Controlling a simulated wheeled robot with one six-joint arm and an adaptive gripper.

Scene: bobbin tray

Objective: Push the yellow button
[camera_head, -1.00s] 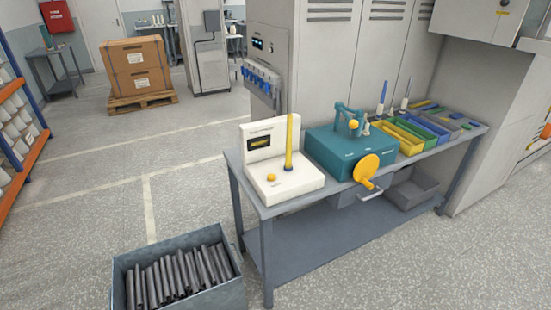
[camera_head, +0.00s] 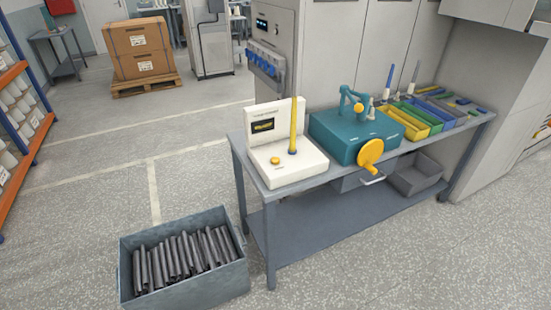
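The yellow button (camera_head: 275,160) is a small round knob on the flat base of a white device (camera_head: 297,171). The device stands at the left end of a grey workbench (camera_head: 352,187). A tall yellow spindle with a dark blue foot (camera_head: 293,127) rises from the same base, just right of the button. A dark display with yellow marks (camera_head: 262,125) is on the device's upright back panel. My gripper is not in view.
A teal machine with a yellow handwheel (camera_head: 340,137) stands right of the device. Coloured trays (camera_head: 404,123) lie farther right. A grey crate of dark tubes (camera_head: 185,287) is on the floor at front left. The floor left of the bench is open.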

